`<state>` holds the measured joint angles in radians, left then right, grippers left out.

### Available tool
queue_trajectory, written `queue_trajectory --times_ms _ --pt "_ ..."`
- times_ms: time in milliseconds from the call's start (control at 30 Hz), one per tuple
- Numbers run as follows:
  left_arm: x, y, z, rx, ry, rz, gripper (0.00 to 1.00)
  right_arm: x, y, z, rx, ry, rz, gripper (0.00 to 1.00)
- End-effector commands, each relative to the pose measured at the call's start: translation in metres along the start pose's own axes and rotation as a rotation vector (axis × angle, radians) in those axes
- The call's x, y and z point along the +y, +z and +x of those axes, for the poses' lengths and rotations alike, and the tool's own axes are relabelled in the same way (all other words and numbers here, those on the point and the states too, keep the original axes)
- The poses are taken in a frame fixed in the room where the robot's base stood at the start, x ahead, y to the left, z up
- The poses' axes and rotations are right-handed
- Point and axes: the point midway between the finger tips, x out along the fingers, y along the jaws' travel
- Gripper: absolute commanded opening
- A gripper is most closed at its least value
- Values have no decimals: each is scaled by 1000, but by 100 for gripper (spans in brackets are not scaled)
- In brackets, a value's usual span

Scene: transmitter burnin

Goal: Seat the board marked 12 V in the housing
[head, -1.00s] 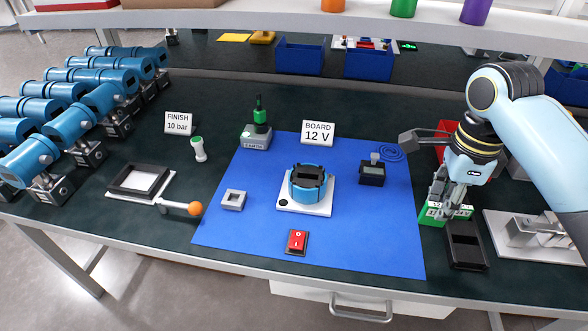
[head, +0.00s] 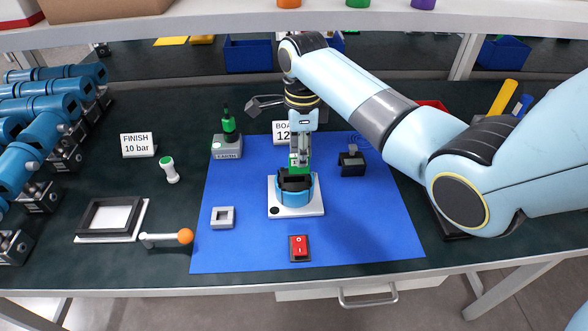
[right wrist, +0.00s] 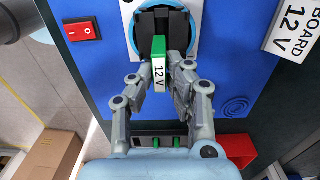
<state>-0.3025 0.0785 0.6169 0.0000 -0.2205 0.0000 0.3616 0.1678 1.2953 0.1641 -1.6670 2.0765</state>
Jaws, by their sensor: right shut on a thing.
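My right gripper (head: 300,150) is shut on a small green board (head: 296,164) directly above the blue round housing (head: 308,190). In the right wrist view the board (right wrist: 159,46) has a white label reading 12 V, and the gripper fingers (right wrist: 160,75) hold it from both sides. The housing (right wrist: 193,8) has a black open top and stands on a white square base (head: 316,208). The board's lower end is at the black opening; I cannot tell how deep it reaches. My left gripper is not in view.
The sign reading BOARD 12 V (right wrist: 290,30) stands behind the housing, partly hidden by my gripper. A red switch (head: 299,248), a grey square ring (head: 223,217) and a small black device (head: 351,162) lie around it on the blue mat (head: 255,250).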

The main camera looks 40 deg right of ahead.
Motion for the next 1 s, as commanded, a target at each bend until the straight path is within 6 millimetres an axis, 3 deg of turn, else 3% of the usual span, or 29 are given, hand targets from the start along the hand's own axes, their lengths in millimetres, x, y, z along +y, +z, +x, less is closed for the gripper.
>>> queue_trajectory --times_ms 133,433,800,833,1000 --pt "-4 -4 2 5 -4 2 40 -4 12 8 1 0 -1 0" --pt "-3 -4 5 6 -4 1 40 -4 12 46 2 -1 -1 0" --pt "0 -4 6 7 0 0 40 -4 12 51 2 -1 -1 0" --pt "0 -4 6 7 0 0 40 -4 12 51 2 -1 -1 15" --pt "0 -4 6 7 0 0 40 -4 12 50 2 -1 -1 37"
